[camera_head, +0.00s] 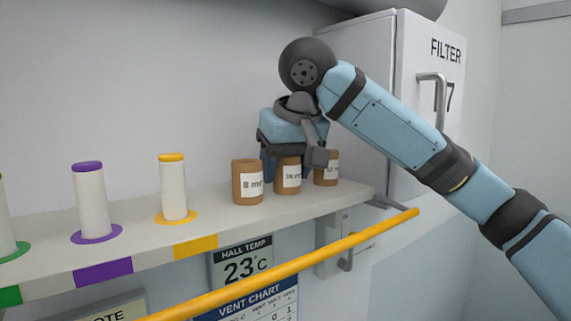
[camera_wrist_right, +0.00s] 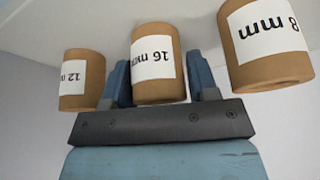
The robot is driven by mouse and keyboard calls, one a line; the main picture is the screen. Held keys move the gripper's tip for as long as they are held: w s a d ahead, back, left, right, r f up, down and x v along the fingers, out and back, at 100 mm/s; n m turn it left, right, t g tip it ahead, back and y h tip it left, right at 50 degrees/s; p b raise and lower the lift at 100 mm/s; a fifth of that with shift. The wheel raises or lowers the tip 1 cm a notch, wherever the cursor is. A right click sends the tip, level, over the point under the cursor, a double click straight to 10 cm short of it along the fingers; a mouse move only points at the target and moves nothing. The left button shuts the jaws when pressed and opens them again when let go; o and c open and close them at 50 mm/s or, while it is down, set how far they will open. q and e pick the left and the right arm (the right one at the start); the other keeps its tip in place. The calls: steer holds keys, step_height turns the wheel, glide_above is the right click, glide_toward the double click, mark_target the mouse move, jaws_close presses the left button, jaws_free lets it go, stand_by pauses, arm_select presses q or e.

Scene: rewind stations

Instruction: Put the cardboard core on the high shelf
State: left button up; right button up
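Three brown cardboard cores stand upright on the right end of the shelf (camera_head: 130,246): "8 mm" (camera_head: 247,191), "16 mm" (camera_head: 288,186) and, partly hidden, "12 mm" (camera_head: 332,170). The wrist view, upside down, shows the 12 mm core (camera_wrist_right: 71,93), the 16 mm core (camera_wrist_right: 158,89) and the 8 mm core (camera_wrist_right: 262,70). My right gripper (camera_head: 290,160) has its fingers on either side of the 16 mm core, very close to it. I cannot tell whether they press on it. That core seems to rest on the shelf. My left gripper is not in view.
White rolls stand left on the shelf, one with a purple top (camera_head: 90,200) and one with a yellow top (camera_head: 173,189). A yellow rail (camera_head: 290,267) runs in front, below the shelf. The white FILTER cabinet (camera_head: 370,65) stands close on the right.

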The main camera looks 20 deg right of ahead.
steer(key=shift+o, duration=1.2)
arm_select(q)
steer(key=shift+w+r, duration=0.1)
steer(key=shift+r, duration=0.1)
arm_select(e)
steer(key=shift+w, duration=0.1)
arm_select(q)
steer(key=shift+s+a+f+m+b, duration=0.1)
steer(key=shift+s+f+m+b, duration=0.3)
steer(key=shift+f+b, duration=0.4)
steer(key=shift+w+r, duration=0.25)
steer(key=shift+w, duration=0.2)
arm_select(e)
steer(key=v, duration=1.2)
steer(key=shift+r, duration=0.2)
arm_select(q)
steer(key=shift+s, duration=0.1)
